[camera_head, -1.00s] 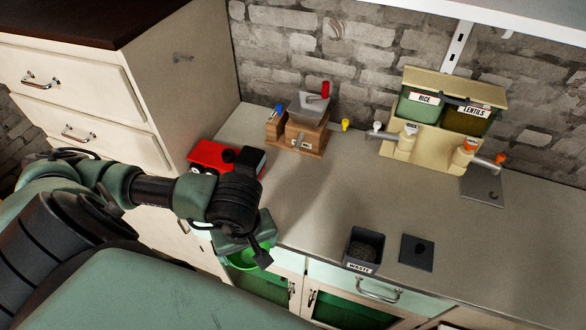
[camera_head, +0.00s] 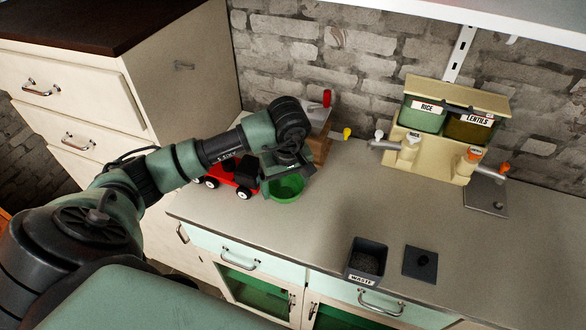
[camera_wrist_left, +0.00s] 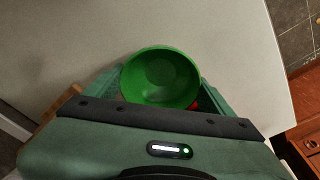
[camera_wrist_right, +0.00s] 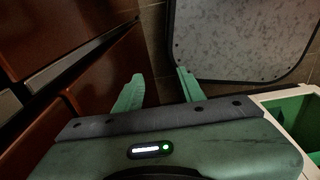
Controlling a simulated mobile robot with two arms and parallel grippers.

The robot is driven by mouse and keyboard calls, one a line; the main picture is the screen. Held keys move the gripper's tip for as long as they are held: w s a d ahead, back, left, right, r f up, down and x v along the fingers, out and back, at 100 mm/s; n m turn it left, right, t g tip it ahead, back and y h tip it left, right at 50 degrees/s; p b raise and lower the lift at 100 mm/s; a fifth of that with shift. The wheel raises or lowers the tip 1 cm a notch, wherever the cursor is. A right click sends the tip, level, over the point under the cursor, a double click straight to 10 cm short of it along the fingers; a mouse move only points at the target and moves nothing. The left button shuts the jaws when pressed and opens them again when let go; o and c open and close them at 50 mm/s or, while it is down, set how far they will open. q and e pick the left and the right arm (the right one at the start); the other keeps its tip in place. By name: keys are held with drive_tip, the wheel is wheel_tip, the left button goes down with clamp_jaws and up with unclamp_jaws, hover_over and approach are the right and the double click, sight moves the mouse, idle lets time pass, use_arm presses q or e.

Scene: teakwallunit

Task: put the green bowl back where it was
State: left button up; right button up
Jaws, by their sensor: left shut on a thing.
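The green bowl (camera_head: 286,192) is upright over the counter's left part, just right of the red toy truck (camera_head: 238,176). My left gripper (camera_head: 287,175) is above it and shut on it. In the left wrist view the bowl (camera_wrist_left: 160,78) sits between the fingers, its empty inside facing the camera. I cannot tell whether its base touches the counter. My right gripper (camera_wrist_right: 160,76) shows only in its wrist view, with its fingers apart and nothing between them.
Behind the left gripper stands a partly hidden wooden dispenser (camera_head: 320,148). The rice and lentils dispenser (camera_head: 430,150) stands at the back right. The waste bin (camera_head: 367,261) and a dark square plate (camera_head: 420,263) are near the front edge. The middle counter (camera_head: 350,205) is clear.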

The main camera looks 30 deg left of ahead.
use_arm(q)
drive_tip(key=w, duration=0.2)
drive_tip(key=w+a+b, duration=0.1)
drive_tip(key=w, duration=0.2)
drive_tip(key=shift+w+a, duration=0.1)
drive_tip(key=shift+a, duration=0.05)
drive_tip(key=shift+w+f, duration=0.3)
drive_tip(key=shift+s+a, duration=0.1)
drive_tip(key=shift+f+b, duration=0.15)
drive_tip(key=shift+b, duration=0.15)
drive_tip(key=o, duration=1.6)
